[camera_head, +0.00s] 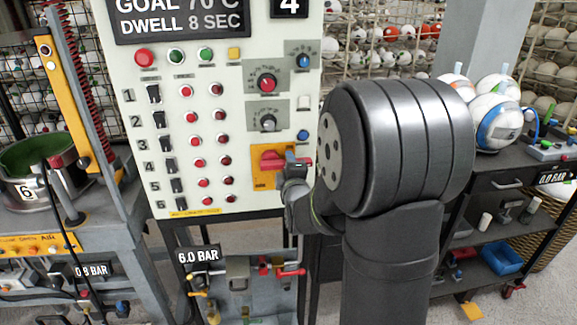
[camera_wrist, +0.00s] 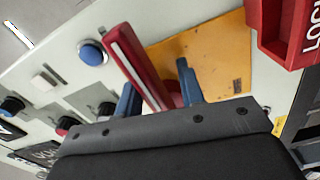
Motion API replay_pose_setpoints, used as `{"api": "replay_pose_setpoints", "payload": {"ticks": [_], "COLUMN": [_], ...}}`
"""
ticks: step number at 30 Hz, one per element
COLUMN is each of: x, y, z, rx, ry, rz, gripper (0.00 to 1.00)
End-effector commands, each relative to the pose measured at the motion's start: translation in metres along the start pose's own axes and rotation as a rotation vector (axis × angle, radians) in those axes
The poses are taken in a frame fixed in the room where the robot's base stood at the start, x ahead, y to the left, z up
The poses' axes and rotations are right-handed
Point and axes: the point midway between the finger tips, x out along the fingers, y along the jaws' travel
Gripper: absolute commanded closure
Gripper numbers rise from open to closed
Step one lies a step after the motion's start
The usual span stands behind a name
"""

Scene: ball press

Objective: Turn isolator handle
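The red isolator handle (camera_head: 270,160) sits on a yellow-orange plate (camera_head: 262,182) low on the right side of the control panel, and lies about level in the head view. In the wrist view the handle (camera_wrist: 135,60) is a red bar with a pale stripe along its edge, in front of the yellow plate (camera_wrist: 222,55). My gripper (camera_head: 291,163) is at the handle. In the wrist view its two blue-grey fingers (camera_wrist: 159,88) stand apart, one on each side of the handle, with narrow gaps seeming to show. My wrist hides part of the plate in the head view.
A red lettered box (camera_wrist: 285,30) is close beside the plate in the wrist view. A blue button (camera_head: 303,134) and knobs (camera_head: 268,122) are above the plate. A press with a pot (camera_head: 45,190) stands left; a cart with balls (camera_head: 495,120) stands right.

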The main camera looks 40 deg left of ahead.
Motion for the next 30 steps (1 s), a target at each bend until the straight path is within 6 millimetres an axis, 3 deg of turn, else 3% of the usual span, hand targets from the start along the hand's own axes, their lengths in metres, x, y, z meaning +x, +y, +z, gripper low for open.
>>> {"api": "replay_pose_setpoints", "payload": {"ticks": [1, 5, 11, 21, 30], "x": [-0.0001, -0.0002, -0.0003, -0.0004, -0.0004], "y": [0.0000, -0.0002, 0.0002, 0.0081, 0.0087], "z": [0.0000, -0.0001, -0.0004, -0.0014, -0.0016], "rx": [0.000, 0.000, -0.006, -0.175, -0.188], "ry": [0.000, 0.000, 0.001, 0.002, 0.002], "rz": [0.000, 0.000, 0.000, 0.000, 0.000], "gripper": [0.76, 1.00, 1.00, 1.00, 1.00]}}
